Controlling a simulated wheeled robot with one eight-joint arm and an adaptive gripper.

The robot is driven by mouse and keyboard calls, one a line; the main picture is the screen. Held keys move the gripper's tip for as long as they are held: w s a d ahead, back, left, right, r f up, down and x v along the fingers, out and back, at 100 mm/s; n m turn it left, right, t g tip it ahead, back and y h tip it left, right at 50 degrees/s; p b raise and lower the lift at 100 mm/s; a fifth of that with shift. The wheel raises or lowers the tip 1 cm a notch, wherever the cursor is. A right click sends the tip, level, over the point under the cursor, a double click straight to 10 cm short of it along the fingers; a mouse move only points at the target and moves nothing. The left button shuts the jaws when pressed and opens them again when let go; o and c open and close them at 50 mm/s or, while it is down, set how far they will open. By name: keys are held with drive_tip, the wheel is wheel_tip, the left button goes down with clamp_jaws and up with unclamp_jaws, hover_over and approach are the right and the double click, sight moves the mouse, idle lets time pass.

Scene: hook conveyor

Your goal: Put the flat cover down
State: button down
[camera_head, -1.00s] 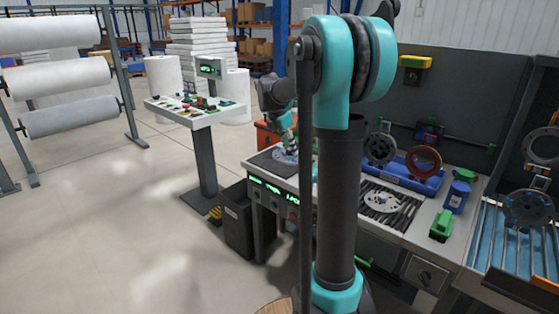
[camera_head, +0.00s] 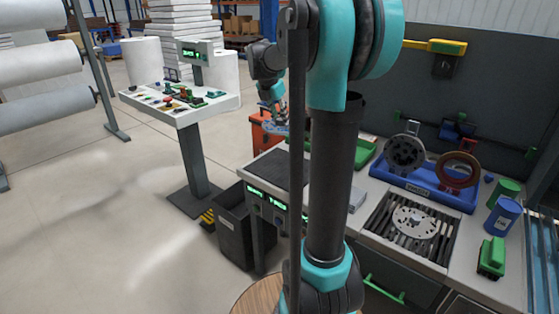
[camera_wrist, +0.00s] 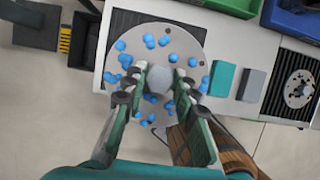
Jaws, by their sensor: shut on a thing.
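The flat cover (camera_wrist: 196,47) is a round grey disc dotted with blue pieces, with a grey knob at its middle. My gripper (camera_wrist: 160,80) is shut on that knob in the wrist view and holds the disc below the fingers. In the head view, my gripper (camera_head: 271,97) is behind my arm with the disc (camera_head: 275,128) under it, partly hidden. The disc appears raised above the bench. The dark pad (camera_head: 280,168) on the bench is bare; its edge shows beyond the disc in the wrist view (camera_wrist: 130,25).
A second holed disc (camera_head: 414,222) lies on a slatted grate to the right. A blue tray (camera_head: 425,195) holds ring parts behind it. Blue (camera_head: 503,216) and green containers stand at right. A dark bin (camera_head: 236,225) stands before the bench; a control stand (camera_head: 190,112) is left.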

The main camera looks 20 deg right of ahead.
drive_tip(key=f, duration=1.5)
drive_tip(key=shift+w+f, duration=0.3)
drive_tip(key=shift+w, duration=0.1)
drive_tip(key=shift+f, duration=2.2)
drive_tip(key=shift+f, duration=0.1)
drive_tip(key=c, duration=1.2)
unclamp_jaws()
